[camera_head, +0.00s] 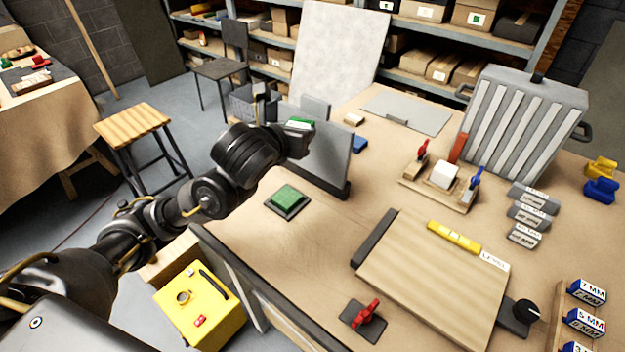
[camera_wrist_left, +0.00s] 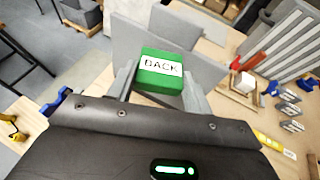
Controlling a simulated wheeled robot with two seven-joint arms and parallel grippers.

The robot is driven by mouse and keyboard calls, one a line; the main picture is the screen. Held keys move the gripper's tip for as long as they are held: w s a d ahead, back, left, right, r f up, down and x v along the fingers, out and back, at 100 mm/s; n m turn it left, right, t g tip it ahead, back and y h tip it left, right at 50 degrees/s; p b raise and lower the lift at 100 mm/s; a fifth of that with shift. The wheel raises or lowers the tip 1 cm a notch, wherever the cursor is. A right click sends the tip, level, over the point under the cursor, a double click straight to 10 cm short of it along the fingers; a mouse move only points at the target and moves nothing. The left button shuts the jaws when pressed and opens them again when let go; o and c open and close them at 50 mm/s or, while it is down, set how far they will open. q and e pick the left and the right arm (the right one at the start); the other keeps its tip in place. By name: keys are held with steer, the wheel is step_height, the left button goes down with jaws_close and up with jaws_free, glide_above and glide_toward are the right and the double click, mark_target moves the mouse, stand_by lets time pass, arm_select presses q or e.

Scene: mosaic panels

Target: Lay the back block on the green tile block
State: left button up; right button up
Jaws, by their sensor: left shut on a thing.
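My left gripper (camera_head: 298,128) is shut on the back block (camera_wrist_left: 161,70), a green block with a white label reading "BACK". In the head view the block's green top (camera_head: 300,122) shows at the gripper, held above the table in front of a grey upright panel. The green tile block (camera_head: 287,196) sits in a dark square base on the table, below and slightly left of the gripper in the picture. My right gripper is not in view.
The grey upright panel (camera_head: 332,160) stands right beside the gripper on a dark foot. A wooden board (camera_head: 430,275) with a yellow level (camera_head: 454,237) lies to the right. The table around the green tile block is mostly clear.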

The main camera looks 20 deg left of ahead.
arm_select(q)
steer(key=shift+w+d, duration=0.1)
steer(key=s+f+m+h+p, duration=0.2)
steer(key=s+p, duration=0.5)
steer(key=s, duration=0.1)
steer(key=s+f+m+h+p, duration=0.2)
steer(key=s+p, duration=0.6)
steer(key=s, duration=0.1)
steer(key=shift+g, duration=0.4)
steer(key=w+a+f+b, duration=0.1)
steer(key=w+f+b, duration=0.2)
steer(key=w+b, duration=0.1)
steer(key=w+a+f+b, duration=0.1)
steer(key=w+f+b, duration=0.2)
steer(key=w+b, duration=0.1)
steer(key=w+a+f+b, duration=0.1)
steer(key=w+f+b, duration=0.3)
steer(key=w+b, duration=0.1)
steer(key=shift+a+b, duration=0.3)
steer(key=shift+b, duration=0.55)
